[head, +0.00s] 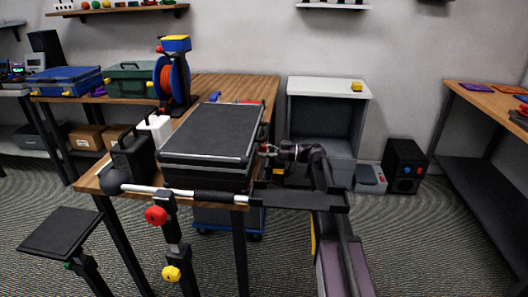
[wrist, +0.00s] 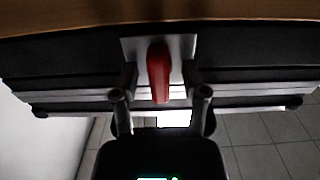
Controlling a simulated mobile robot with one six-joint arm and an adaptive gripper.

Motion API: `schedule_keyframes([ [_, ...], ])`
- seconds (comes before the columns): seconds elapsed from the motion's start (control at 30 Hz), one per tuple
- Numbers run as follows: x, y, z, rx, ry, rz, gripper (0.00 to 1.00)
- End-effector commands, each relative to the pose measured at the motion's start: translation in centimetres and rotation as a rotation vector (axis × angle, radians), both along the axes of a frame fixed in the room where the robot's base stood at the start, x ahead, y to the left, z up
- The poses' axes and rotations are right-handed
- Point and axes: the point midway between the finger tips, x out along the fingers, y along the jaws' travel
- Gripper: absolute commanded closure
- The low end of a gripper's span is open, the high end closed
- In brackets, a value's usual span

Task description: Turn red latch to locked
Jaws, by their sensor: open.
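The red latch (wrist: 159,72) is a short rounded handle on a light metal plate (wrist: 185,46), fixed to the side of a dark case. In the wrist view it points down toward my gripper. My gripper (wrist: 161,86) is open, with one finger on each side of the latch and a gap showing on both sides. In the head view the black case (head: 211,132) lies on the wooden table, and my gripper (head: 268,150) is at its right side. The latch is too small to make out clearly there.
A white jug (head: 157,128) and a dark canister (head: 133,158) stand left of the case. A cable reel (head: 172,80) stands behind it. A grey cabinet (head: 329,85) is at the back wall. Open floor lies to the right of the table.

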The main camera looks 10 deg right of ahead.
Motion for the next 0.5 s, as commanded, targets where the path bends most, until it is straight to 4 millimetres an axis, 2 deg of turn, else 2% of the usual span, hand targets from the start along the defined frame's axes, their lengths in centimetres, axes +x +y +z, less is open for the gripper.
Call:
schedule_keyframes([
  [0.23,0.00,0.01,0.00,0.000,0.000,0.000,0.43],
  [0.27,0.00,0.01,0.00,0.000,0.000,0.000,0.49],
  [0.43,0.00,-0.01,0.00,0.000,0.000,0.000,0.99],
  [0.5,-0.01,-0.08,0.00,0.000,0.000,-0.001,1.00],
])
